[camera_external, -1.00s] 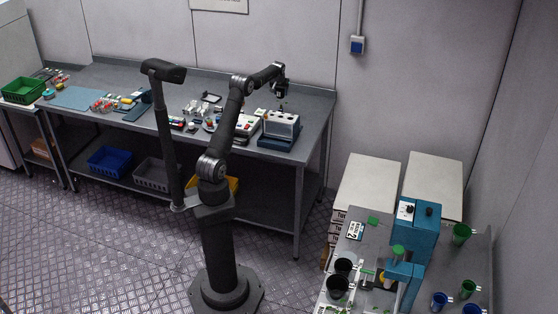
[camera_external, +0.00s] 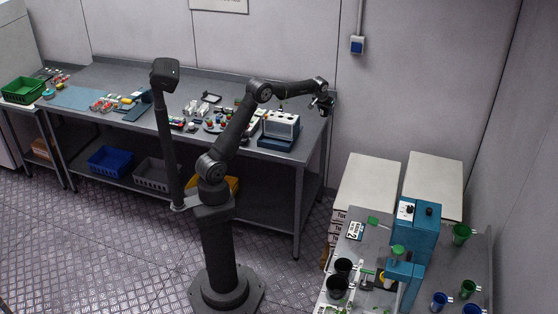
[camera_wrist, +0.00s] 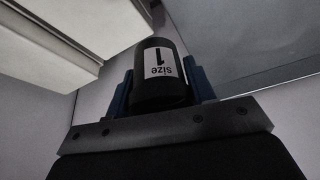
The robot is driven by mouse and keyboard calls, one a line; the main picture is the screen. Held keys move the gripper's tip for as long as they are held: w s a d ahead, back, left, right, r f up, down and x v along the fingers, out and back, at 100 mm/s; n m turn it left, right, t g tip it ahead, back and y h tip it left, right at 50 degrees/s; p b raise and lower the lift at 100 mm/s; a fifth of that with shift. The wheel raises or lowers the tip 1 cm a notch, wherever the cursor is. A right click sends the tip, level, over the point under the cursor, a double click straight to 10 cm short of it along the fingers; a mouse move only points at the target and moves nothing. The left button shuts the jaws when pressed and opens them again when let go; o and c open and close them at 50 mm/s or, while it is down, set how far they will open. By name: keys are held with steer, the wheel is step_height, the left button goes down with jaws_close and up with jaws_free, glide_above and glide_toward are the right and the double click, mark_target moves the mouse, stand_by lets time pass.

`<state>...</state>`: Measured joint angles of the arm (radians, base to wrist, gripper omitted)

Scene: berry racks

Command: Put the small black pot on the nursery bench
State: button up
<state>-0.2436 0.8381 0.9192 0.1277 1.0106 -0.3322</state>
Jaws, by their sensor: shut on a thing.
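My gripper (camera_external: 325,104) is at the right end of the long back workbench, raised above its edge. In the wrist view its two blue fingers are shut on a small black pot (camera_wrist: 158,92) with a white label reading "Size 1". The held pot is too small and dark to make out clearly in the external view. The bench at the lower right (camera_external: 374,238), which looks like the nursery bench, carries two larger black pots (camera_external: 337,286), a "Size 2" sign (camera_external: 354,231) and a blue machine (camera_external: 416,235).
Green (camera_external: 461,234) and blue cups (camera_external: 439,301) stand on the right side of the lower-right bench. White boxes (camera_external: 366,183) are behind it. The long grey workbench (camera_external: 225,80) holds many small items and a grey-blue device (camera_external: 281,126). Open floor lies between.

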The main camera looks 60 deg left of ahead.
steer(key=s+d+m+h, duration=0.1)
steer(key=s+d+m, duration=0.15)
steer(key=d, duration=1.85)
steer(key=s+d+m+h, duration=0.15)
steer(key=d+m, duration=0.25)
steer(key=d, duration=1.7)
steer(key=s+d+m+h, duration=0.1)
steer(key=s+d+m, duration=0.2)
steer(key=s+d, duration=1.1)
steer(key=s+d+m+h, duration=0.1)
steer(key=s+d+m, duration=0.2)
steer(key=s+d, duration=1.15)
steer(key=s+d+m+h, duration=0.1)
steer(key=s+d+m, duration=0.1)
steer(key=s+d, duration=0.55)
steer(key=s+d+m, duration=0.2)
steer(key=s+d, duration=0.2)
steer(key=s, duration=0.7)
glide_above(342, 251)
steer(key=s+d, duration=0.2)
steer(key=d, duration=0.1)
steer(key=shift+n+g, duration=0.25)
steer(key=shift+g, duration=0.15)
steer(key=f, duration=0.7)
steer(key=shift+a, duration=0.25)
steer(key=shift+f, duration=2)
steer(key=shift+f, duration=0.1)
